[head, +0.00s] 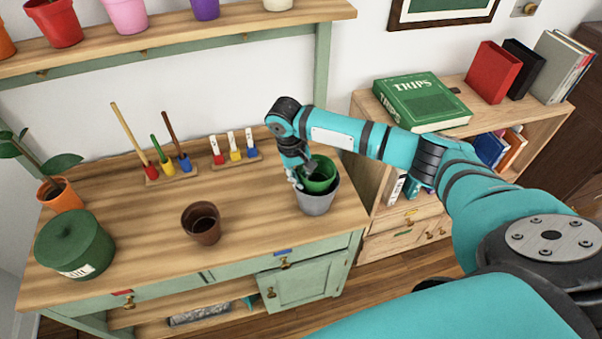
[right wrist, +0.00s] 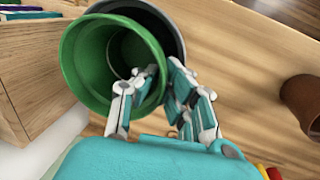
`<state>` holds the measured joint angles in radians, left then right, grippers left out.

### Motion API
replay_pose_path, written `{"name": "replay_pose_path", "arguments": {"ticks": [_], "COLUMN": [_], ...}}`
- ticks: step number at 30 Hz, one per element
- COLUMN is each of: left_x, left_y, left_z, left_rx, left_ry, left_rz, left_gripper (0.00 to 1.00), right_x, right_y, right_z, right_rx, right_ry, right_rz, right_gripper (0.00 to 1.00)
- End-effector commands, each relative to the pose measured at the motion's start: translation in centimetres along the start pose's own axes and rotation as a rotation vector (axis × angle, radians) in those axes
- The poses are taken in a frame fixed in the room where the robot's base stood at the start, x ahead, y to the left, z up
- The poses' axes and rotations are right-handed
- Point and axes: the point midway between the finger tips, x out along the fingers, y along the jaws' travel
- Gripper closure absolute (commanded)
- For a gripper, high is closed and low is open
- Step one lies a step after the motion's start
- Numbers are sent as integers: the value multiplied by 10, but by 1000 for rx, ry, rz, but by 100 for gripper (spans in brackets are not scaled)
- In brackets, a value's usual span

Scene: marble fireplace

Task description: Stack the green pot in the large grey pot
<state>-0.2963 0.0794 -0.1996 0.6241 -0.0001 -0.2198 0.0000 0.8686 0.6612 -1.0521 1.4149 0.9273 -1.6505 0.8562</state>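The green pot (head: 322,182) is at the mouth of the large grey pot (head: 317,205), which stands on the wooden bench top. Its lower part is hidden behind the grey rim, so I cannot tell how deep it sits. My right gripper (head: 297,180) is at the left side of the green pot's rim. In the right wrist view, the gripper (right wrist: 161,72) pinches the wall of the green pot (right wrist: 84,66), one finger inside and one outside. The grey pot (right wrist: 172,28) shows behind it. My left gripper is not in view.
A brown pot (head: 201,224) stands left of the grey pot. A lidded green tin (head: 74,246) and an orange plant pot (head: 62,196) are at far left. A bookcase (head: 480,125) adjoins on the right.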

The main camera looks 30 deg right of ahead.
Motion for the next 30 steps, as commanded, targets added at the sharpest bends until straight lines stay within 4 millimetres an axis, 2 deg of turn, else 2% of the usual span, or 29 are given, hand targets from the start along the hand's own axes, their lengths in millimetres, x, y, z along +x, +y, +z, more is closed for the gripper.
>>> {"name": "replay_pose_path", "arguments": {"ticks": [5,9,20,23,30], "left_x": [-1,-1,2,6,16], "left_y": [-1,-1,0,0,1], "left_z": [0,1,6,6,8], "left_rx": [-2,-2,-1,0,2], "left_ry": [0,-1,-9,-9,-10], "left_rz": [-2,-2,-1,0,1], "left_gripper": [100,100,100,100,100], "right_x": [3,3,-3,-17,-70], "right_y": [-1,-1,0,0,0], "right_z": [0,0,-1,-1,-2], "right_rx": [-1,-1,-1,-3,-2], "right_ry": [1,1,3,4,6], "right_rz": [0,0,-1,-3,-4], "right_gripper": [100,85,85,85,85]}}
